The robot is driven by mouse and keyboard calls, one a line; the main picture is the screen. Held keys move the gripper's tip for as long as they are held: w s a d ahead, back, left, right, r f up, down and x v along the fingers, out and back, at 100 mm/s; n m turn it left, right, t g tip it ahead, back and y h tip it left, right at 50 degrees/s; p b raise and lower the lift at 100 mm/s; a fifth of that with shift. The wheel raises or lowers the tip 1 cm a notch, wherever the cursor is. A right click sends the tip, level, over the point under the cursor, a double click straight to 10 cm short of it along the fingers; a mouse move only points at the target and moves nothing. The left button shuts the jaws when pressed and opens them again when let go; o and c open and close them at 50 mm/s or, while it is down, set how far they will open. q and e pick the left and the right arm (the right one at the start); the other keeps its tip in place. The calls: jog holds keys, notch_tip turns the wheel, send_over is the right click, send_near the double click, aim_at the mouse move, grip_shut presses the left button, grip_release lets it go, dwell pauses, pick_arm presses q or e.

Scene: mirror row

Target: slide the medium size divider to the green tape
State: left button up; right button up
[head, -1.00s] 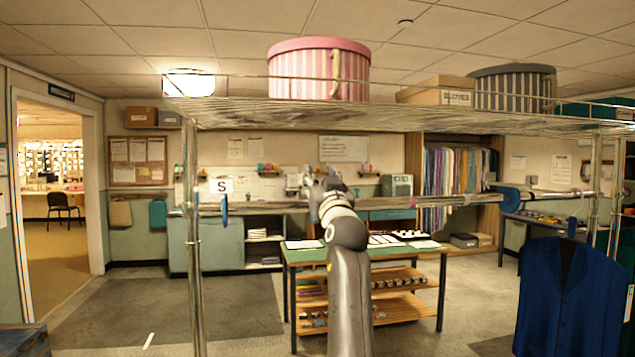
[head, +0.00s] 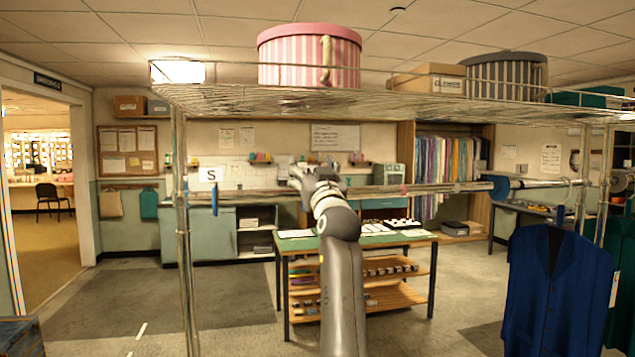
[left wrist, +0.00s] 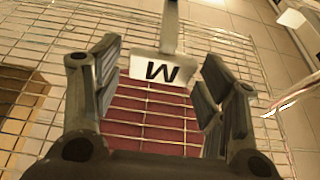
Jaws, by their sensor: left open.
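In the left wrist view a white divider card (left wrist: 165,70) carries a letter that reads as a W from this side, or an M turned over. A grey stem (left wrist: 170,25) runs up from it. My left gripper (left wrist: 160,85) is open, with its fingers apart on either side of the card's line. In the head view my left gripper (head: 305,175) is at the rail (head: 370,192), and its arm hides that stretch. A white divider marked S (head: 208,174) is on the rail's left part. I cannot make out green tape. My right gripper is out of view.
A wire shelf (head: 400,105) runs above the rail and carries a pink striped box (head: 310,55), a cardboard box (head: 430,78) and a grey striped box (head: 507,75). A pink band (head: 404,190) marks the rail. A blue garment (head: 550,290) hangs at the right. A post (head: 183,250) stands left.

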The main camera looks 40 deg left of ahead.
pick_arm(q)
jog(key=v, duration=1.1)
jog(key=shift+s+d+f, duration=0.1)
jog(key=shift+f, duration=0.05)
